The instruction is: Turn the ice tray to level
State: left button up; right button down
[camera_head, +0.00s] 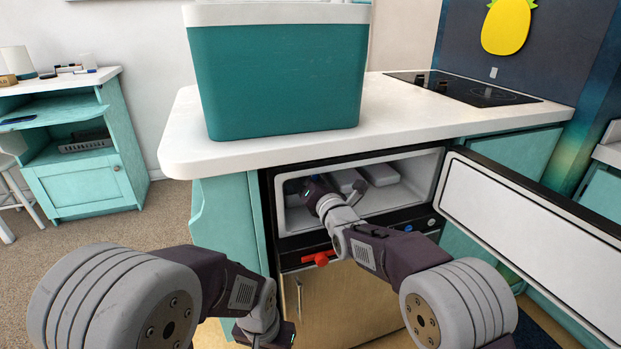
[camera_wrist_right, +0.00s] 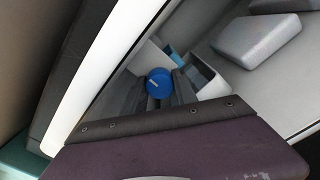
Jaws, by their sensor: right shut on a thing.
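In the right wrist view a round blue knob (camera_wrist_right: 158,82) with a pale mark sits between the dark fingers of my right gripper (camera_wrist_right: 160,92). The gripper is shut on it. Behind it, partly hidden by the fingers, is the white ice tray (camera_wrist_right: 207,80) with blue inside. I cannot tell from this angle whether the tray is level or tilted. In the head view my right gripper (camera_head: 312,190) reaches into the open freezer compartment (camera_head: 410,196), and the tray is hidden there. My left gripper (camera_head: 265,334) hangs low at the bottom edge; its fingers are not clear.
The freezer door (camera_head: 530,225) stands open to the right. Grey blocks (camera_head: 380,174) lie inside the compartment, and one (camera_wrist_right: 257,38) shows in the wrist view. A red part (camera_head: 320,259) sticks out below the opening. A teal cooler (camera_head: 278,80) stands on the white counter above.

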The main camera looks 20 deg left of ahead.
jog(key=shift+f, duration=0.15)
dwell(0.4)
jog(key=c, duration=1)
grip_release()
jog(key=shift+o, duration=0.2)
jog(key=shift+s, duration=0.1)
jog(key=shift+s+d+r, duration=0.2)
jog(key=shift+s+d, duration=0.05)
jog(key=shift+s, duration=0.05)
jog(key=p+v, duration=0.2)
jog(key=v, duration=0.6)
jog(key=shift+d+f, duration=0.1)
jog(key=shift+f, duration=0.05)
